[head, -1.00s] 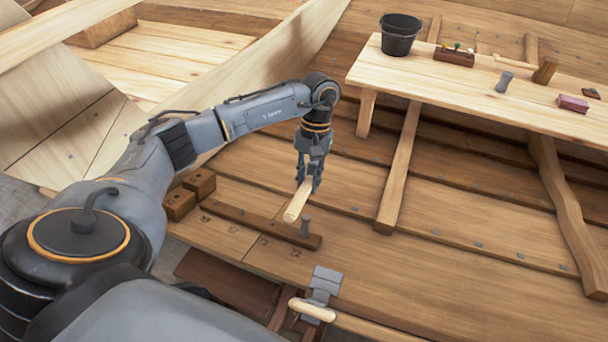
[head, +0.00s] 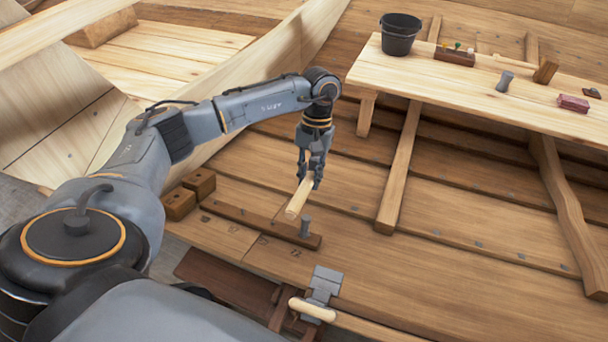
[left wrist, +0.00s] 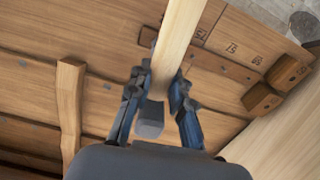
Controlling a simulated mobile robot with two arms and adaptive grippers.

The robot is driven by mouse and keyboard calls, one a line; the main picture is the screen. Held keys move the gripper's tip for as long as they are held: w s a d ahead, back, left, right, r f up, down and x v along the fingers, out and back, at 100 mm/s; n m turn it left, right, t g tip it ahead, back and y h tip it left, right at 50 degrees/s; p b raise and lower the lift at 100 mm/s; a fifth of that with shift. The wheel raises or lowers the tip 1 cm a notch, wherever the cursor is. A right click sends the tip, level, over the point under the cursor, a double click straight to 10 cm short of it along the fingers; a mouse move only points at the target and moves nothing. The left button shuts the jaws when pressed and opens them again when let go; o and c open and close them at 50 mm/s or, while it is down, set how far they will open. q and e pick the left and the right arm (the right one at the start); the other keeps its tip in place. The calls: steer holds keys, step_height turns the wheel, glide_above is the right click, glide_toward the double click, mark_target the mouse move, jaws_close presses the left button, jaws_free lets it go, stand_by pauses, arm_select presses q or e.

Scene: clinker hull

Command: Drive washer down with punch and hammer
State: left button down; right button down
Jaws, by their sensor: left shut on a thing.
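My left gripper (head: 311,178) is shut on a pale wooden handle (head: 299,198), seemingly the hammer's. The handle slants down towards the near side, above the planking. In the left wrist view the handle (left wrist: 176,40) runs between the fingers, and a dark grey block (left wrist: 150,120), probably the hammer head, shows behind them. I cannot make out the washer. My right gripper is not in view.
Two brown blocks (head: 190,196) lie at the strip's left end. A grey clamp-like tool with a wooden handle (head: 320,292) is at the front. A bench (head: 450,90) at the upper right holds a black bucket (head: 400,35) and small items. Ribs (head: 400,170) cross the planking.

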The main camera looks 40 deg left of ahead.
arm_select(q)
steer(key=shift+s+f, duration=0.2)
steer(key=shift+p+v, duration=0.55)
steer(key=shift+v, duration=1.8)
steer(key=shift+w, duration=0.15)
